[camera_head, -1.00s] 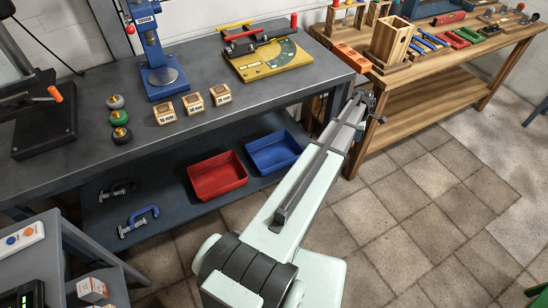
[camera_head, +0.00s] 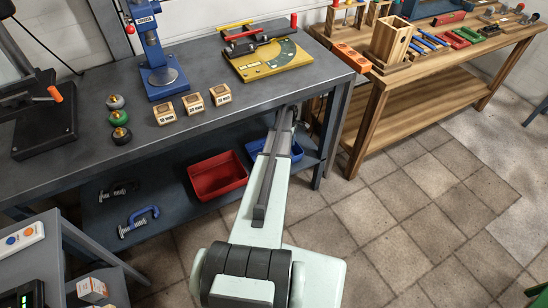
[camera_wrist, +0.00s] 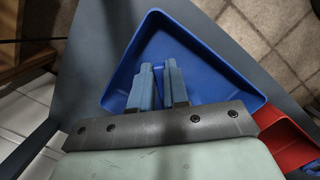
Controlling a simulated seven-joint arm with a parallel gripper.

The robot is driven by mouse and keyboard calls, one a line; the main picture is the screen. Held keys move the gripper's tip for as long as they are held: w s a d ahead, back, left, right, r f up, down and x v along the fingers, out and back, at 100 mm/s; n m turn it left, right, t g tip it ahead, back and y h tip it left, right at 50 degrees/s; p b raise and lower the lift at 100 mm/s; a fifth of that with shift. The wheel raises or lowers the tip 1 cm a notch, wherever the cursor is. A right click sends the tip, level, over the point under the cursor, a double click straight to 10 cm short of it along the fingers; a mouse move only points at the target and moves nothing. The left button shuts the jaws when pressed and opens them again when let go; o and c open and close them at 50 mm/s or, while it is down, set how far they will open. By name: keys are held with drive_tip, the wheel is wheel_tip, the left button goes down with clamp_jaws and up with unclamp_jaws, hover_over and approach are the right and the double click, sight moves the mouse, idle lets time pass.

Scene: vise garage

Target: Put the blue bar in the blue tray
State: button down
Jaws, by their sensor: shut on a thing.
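The blue tray (camera_head: 254,150) stands on the lower shelf of the grey bench, partly hidden behind my arm in the head view. In the wrist view the tray (camera_wrist: 215,75) lies open below my gripper (camera_wrist: 158,74), and its floor looks bare. My gripper is over the tray, with its fingers close together. They are shut on a narrow blue thing, seemingly the blue bar, which is hard to tell from the blue-grey fingers and the tray behind. In the head view my gripper is hidden beneath the bench top.
A red tray (camera_head: 218,176) stands just left of the blue one. The grey bench top (camera_head: 200,140) overhangs the shelf. A bench leg (camera_head: 338,125) stands to the right. Clamps (camera_head: 138,220) lie on the shelf at left. A wooden bench (camera_head: 440,75) stands at the right.

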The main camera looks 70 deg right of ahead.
drive_tip(key=shift+w+d+f, duration=0.15)
drive_tip(key=shift+w+f, duration=0.05)
drive_tip(key=shift+w, duration=0.3)
drive_tip(key=shift+w+d+f, duration=0.15)
drive_tip(key=shift+w+f, duration=0.05)
drive_tip(key=shift+w, duration=0.3)
drive_tip(key=shift+w+f, duration=0.15)
drive_tip(key=shift+f, duration=4.85)
drive_tip(key=c, duration=1.1)
unclamp_jaws()
drive_tip(key=shift+f, duration=0.1)
drive_tip(key=shift+w+r, duration=0.2)
drive_tip(key=shift+r, duration=1.1)
drive_tip(key=shift+w+r, duration=0.2)
drive_tip(key=shift+r, duration=1.05)
drive_tip(key=shift+w+r, duration=0.2)
drive_tip(key=shift+r, duration=1.1)
